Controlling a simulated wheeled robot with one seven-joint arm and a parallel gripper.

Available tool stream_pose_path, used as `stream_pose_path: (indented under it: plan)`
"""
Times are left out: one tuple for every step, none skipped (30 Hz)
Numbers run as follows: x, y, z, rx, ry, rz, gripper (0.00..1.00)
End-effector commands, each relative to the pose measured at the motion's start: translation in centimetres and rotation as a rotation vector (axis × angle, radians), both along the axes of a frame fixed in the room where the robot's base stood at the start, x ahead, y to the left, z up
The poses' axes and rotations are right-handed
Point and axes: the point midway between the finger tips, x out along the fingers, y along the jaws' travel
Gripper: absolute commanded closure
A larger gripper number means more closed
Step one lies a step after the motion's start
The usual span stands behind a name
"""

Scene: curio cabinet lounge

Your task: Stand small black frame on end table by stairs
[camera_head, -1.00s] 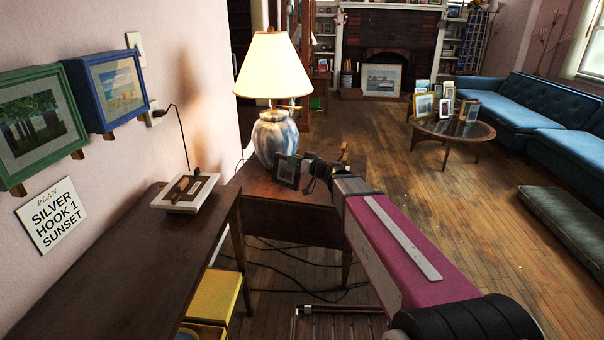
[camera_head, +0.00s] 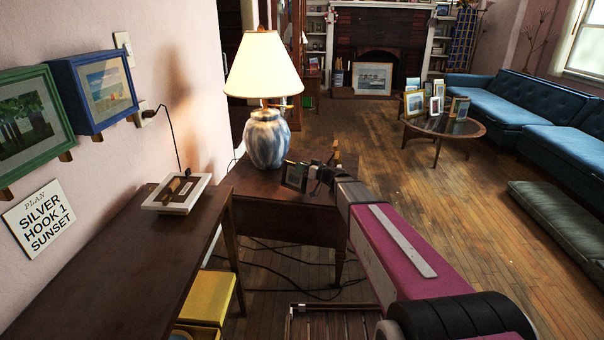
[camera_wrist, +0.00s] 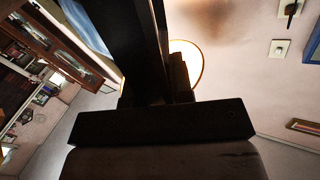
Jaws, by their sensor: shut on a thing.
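A small black frame (camera_head: 295,175) stands roughly upright at the end table, facing the head camera. My gripper (camera_head: 312,172) is shut on it at its right side. The end table (camera_head: 290,212) is dark wood with a lamp on its far part. The frame's lower edge is over or on the tabletop; I cannot tell whether it touches. In the wrist view a dark shape (camera_wrist: 125,45) fills the middle, too dark to make out clearly.
A lit lamp (camera_head: 268,138) stands close behind the frame. Cables (camera_head: 300,285) run on the floor. A round coffee table (camera_head: 443,127) with several frames stands farther back.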

Motion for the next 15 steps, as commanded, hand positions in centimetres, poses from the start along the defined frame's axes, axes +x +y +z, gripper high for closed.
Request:
stream_pose_path:
  plan:
    - [0.1, 0.0, -0.8, 0.001, 0.002, 0.0, 1.0]
    - [0.1, 0.0, -1.2, 0.001, 0.002, 0.0, 1.0]
    - [0.1, 0.0, -1.8, 0.001, 0.002, 0.0, 1.0]
    - [0.1, 0.0, -2.1, 0.0, 0.002, 0.0, 1.0]
    - [0.1, 0.0, -2.4, 0.0, 0.001, 0.0, 1.0]
    - [0.0, 0.0, -2.6, 0.001, 0.001, 0.0, 1.0]
    - [0.0, 0.0, -2.7, 0.001, 0.001, 0.0, 1.0]
    - [0.0, 0.0, -2.7, 0.0, 0.0, 0.0, 1.0]
    - [0.0, 0.0, -2.6, 0.0, 0.0, 0.0, 1.0]
    - [0.0, 0.0, -2.6, 0.0, 0.0, 0.0, 1.0]
    - [0.0, 0.0, -2.6, 0.0, 0.0, 0.0, 1.0]
    - [0.0, 0.0, -2.6, 0.0, 0.0, 0.0, 1.0]
    - [0.0, 0.0, -2.6, 0.0, 0.0, 0.0, 1.0]
    - [0.0, 0.0, -2.6, 0.0, 0.0, 0.0, 1.0]
    - [0.0, 0.0, -2.7, 0.0, 0.0, 0.0, 1.0]
